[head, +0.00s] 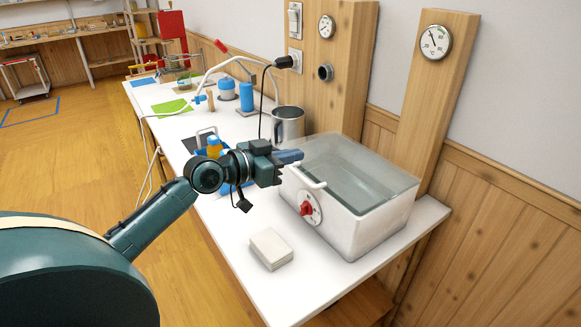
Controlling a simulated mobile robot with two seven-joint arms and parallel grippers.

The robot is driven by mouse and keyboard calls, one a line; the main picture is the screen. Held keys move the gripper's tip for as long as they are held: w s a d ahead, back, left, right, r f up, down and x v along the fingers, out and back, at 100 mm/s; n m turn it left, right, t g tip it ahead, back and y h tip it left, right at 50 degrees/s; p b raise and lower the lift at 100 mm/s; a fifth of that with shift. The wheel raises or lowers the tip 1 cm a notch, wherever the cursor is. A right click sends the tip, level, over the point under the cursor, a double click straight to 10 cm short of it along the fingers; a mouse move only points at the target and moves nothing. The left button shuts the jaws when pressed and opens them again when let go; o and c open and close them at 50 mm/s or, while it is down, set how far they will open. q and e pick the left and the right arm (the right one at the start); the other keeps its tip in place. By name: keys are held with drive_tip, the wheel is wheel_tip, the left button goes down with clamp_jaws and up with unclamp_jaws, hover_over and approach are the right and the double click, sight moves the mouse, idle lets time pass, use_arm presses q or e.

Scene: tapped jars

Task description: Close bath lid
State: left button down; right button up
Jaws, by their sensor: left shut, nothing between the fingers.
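The white bath (372,232) stands on the right part of the white bench, with a red knob (306,208) on its front. Its clear lid (350,168) appears to lie flat across the top, and water shows through it. A white handle (308,180) is at the front edge of the lid. My left gripper (294,156) is shut and empty, by the bath's left front corner near the handle. Whether its fingertips touch the lid, I cannot tell. My right gripper is not in view.
A metal jug (288,124) stands just behind my left gripper. A blue basket with an orange-topped item (214,146) is to its left. A white stack of pads (271,248) lies in front of the bath. A black cable hangs from the wall plug (284,62).

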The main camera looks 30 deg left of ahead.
use_arm(q)
drive_tip(key=shift+f, duration=2)
